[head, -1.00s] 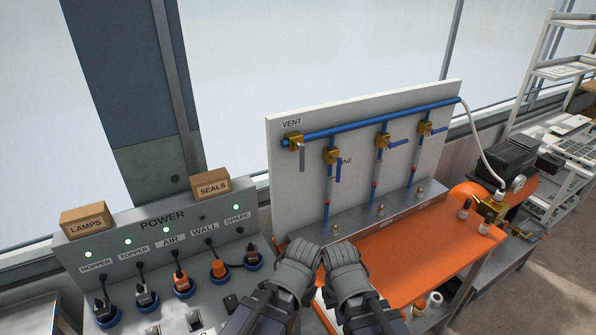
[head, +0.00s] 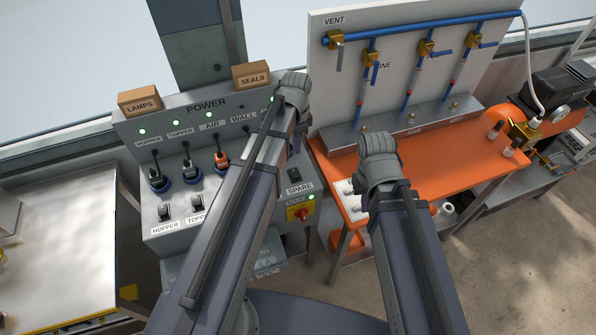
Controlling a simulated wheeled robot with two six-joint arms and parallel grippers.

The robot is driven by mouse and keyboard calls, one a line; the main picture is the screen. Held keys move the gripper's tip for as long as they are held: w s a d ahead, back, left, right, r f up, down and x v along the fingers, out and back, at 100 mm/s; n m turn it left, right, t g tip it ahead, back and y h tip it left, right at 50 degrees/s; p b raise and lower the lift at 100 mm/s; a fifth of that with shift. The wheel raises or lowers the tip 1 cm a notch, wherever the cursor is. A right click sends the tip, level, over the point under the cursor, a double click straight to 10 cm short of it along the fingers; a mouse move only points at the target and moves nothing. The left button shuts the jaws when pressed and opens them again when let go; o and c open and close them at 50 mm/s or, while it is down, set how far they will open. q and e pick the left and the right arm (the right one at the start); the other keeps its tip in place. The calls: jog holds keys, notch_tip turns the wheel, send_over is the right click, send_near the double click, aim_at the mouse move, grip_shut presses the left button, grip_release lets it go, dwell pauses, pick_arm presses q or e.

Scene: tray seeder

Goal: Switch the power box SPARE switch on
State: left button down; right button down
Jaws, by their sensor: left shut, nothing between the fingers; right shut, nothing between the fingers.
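The grey power box (head: 140,130) stands left of centre, with a POWER heading and rows of plugs and switches. The SPARE switch (head: 294,174) is a black rocker at the lower right of the box, above its SPARE label (head: 300,188); whether it is on or off I cannot tell. My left gripper (head: 294,88) is shut and empty, in front of the box's upper right corner, above the SPARE switch. My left arm hides the WALL switch area and the spare plug. My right gripper (head: 377,146) is shut and empty, over the orange bench (head: 440,170), right of the box.
A red main knob (head: 301,213) on yellow sits below the SPARE label, with a green light beside it. LAMPS (head: 140,101) and SEALS (head: 252,75) boxes stand on top of the power box. A white valve board (head: 330,80) with blue pipes rises behind the bench.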

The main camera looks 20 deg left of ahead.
aim_at(297, 178)
pick_arm(q)
jog(key=shift+f, duration=0.2)
notch_tip(297, 178, down, 14)
jog(key=b, duration=1.4)
jog(key=shift+r, duration=0.1)
jog(key=shift+s, duration=0.1)
jog(key=shift+s+d+f+t+b, duration=0.1)
jog(key=shift+s+f+t+b, duration=0.1)
jog(key=shift+f+t+b, duration=0.15)
jog(key=shift+w+r+y, duration=0.1)
jog(key=shift+r+y, duration=0.1)
jog(key=shift+y, duration=0.1)
jog(key=shift+w, duration=0.1)
jog(key=shift+w+a+r+p, duration=0.3)
jog(key=shift+w+a+p, duration=0.15)
jog(key=shift+w, duration=0.1)
